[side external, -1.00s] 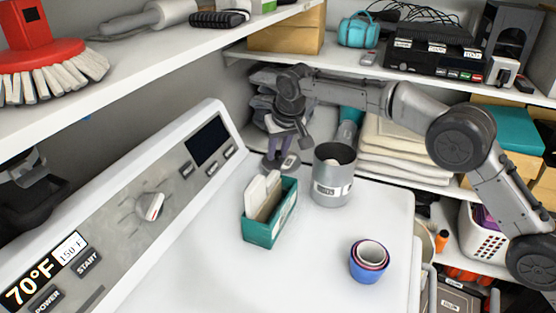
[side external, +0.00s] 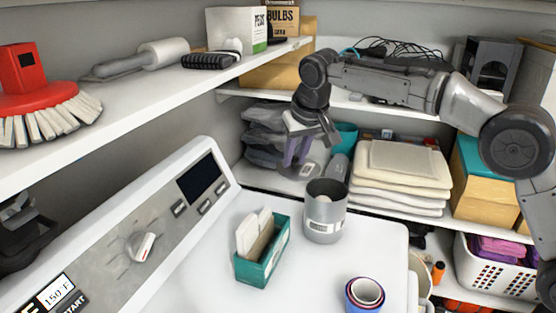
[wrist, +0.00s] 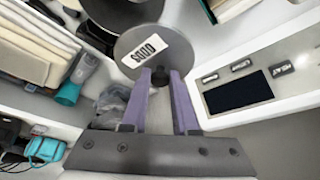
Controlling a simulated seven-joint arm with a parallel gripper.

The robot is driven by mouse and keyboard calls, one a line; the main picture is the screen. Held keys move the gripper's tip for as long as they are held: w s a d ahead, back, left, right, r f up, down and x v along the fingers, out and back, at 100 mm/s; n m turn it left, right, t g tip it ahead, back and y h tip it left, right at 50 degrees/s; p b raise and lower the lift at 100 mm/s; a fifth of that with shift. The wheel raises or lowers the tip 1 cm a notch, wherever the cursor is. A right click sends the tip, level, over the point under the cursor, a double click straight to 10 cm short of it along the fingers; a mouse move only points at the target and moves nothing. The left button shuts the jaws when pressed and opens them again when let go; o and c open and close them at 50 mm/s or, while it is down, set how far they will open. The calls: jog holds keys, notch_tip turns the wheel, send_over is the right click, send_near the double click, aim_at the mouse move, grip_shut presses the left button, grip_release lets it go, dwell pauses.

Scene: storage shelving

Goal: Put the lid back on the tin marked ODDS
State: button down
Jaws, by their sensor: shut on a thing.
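The lid (wrist: 140,55) is a grey disc with a white label reading ODDS and a dark knob. My gripper (wrist: 162,74), with purple fingers, is shut on the lid's knob. In the side view my gripper (side external: 298,158) holds the lid (side external: 300,172) in the air behind and left of the tin. The grey tin (side external: 326,213) stands upright and open on the white machine top, with something pale inside. Its label is too small to read. Part of the tin (wrist: 121,10) shows at the top of the wrist view, beyond the lid and apart from it.
A teal box (side external: 262,262) with upright cards stands close left of the tin. Nested cups (side external: 365,294) stand at the front right. Folded towels (side external: 400,185) lie on a shelf behind. The control panel (side external: 150,235) rises at left.

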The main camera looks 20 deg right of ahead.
aim_at(316, 173)
jog(key=s+d, duration=0.2)
jog(key=s, duration=0.1)
jog(key=s+d+r, duration=0.1)
jog(key=s, duration=0.1)
jog(key=shift+s+d+r, duration=0.1)
jog(key=shift+s, duration=0.15)
jog(key=shift+s+d, duration=0.25)
jog(key=shift+s, duration=0.15)
jog(key=shift+f, duration=1.2)
jog(key=shift+f, duration=0.15)
dwell(0.9)
jog(key=shift+c, duration=0.6)
grip_release()
jog(key=shift+r, duration=2.25)
